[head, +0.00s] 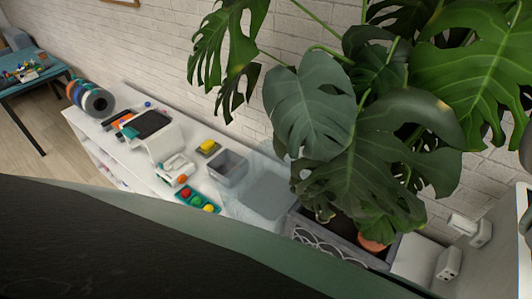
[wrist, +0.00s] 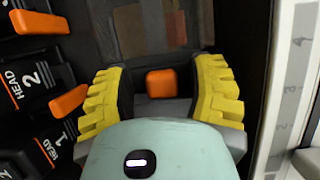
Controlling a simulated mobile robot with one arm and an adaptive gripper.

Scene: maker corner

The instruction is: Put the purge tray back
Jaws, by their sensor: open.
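In the wrist view my gripper (wrist: 158,76) is open, with a yellow ribbed finger on each side. An orange block (wrist: 161,83) sits between the fingers, with visible gaps on both sides. It is at the near end of a grey-brown tray-like part (wrist: 148,32), which may be the purge tray; I cannot tell for certain. The pale green housing of my gripper hides what lies below the block. The head view does not show my gripper or a part I can identify as the purge tray.
Black units marked HEAD 2 (wrist: 34,78) and HEAD 1 with orange tabs (wrist: 68,102) stand close on the left. A pale numbered strip (wrist: 290,85) runs close on the right. In the head view, a white shelf holds a grey bin (head: 241,172), and a large plant (head: 310,105) stands beyond.

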